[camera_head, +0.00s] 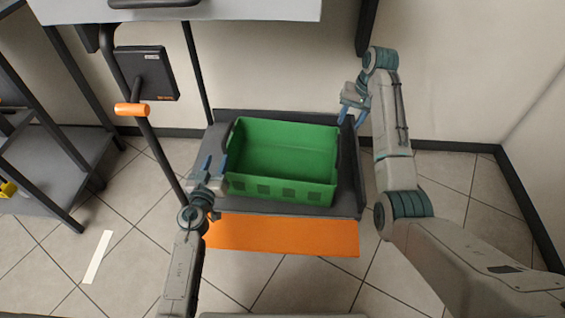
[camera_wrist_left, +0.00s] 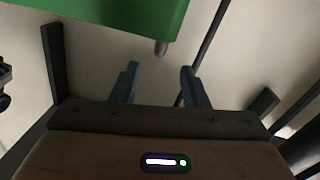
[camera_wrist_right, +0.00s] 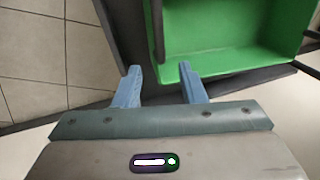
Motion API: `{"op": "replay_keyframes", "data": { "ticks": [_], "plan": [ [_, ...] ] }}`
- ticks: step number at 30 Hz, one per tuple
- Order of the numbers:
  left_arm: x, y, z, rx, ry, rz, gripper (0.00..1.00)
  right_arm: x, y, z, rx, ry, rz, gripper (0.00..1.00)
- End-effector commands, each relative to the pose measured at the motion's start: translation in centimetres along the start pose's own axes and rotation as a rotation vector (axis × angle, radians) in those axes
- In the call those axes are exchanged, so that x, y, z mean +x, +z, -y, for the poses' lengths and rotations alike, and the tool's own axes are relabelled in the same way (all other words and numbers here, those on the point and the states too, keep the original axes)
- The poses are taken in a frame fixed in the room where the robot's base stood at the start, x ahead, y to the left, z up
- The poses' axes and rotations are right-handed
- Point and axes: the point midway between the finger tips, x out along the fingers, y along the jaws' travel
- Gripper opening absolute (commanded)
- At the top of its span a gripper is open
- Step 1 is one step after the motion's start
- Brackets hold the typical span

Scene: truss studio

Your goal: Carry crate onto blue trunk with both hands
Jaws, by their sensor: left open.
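The empty green crate (camera_head: 283,190) sits on a dark grey cart platform (camera_head: 345,205), open top up, with a dark strip at each short end. My left gripper (camera_head: 213,165) is open and empty beside the crate's left end. In the left wrist view the crate's green underside or wall (camera_wrist_left: 110,15) is beyond the open fingers (camera_wrist_left: 160,70). My right gripper (camera_head: 351,118) is open at the crate's far right corner. In the right wrist view the crate (camera_wrist_right: 230,30) is just beyond its parted fingers (camera_wrist_right: 160,68). I see no blue trunk.
A post with a dark screen (camera_head: 146,74) and orange collar (camera_head: 132,110) stands at left. A dark shelf rack (camera_head: 60,155) is further left. A pale tabletop (camera_head: 180,10) overhangs at top. Tiled floor is clear at right.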

Motion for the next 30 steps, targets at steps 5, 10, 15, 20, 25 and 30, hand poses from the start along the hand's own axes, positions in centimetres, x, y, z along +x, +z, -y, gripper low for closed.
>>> {"op": "replay_keyframes", "data": {
  "ticks": [5,10,15,20,25,30],
  "plan": [
    [3.3,-0.2,-0.1,-0.001,0.001,-0.003,0.41,3.2,0.1,0.0,0.001,0.001,0.005,0.37],
    [6.3,-0.2,-0.1,-0.001,0.001,-0.002,0.41,6.3,0.1,0.0,0.001,0.000,0.004,0.37],
    [8.5,-0.1,0.0,-0.001,0.001,-0.002,0.41,8.5,0.1,0.0,0.000,0.000,0.003,0.37],
    [9.5,-0.1,0.0,0.000,0.000,-0.001,0.41,9.5,0.1,0.0,0.000,0.000,0.001,0.37],
    [9.7,-0.1,0.0,0.001,0.000,-0.001,0.41,9.7,0.1,0.0,0.000,0.000,0.000,0.37],
    [9.7,-0.1,0.0,0.001,0.000,-0.001,0.37,9.7,0.1,0.0,0.000,0.000,0.001,0.33]
  ]
}}
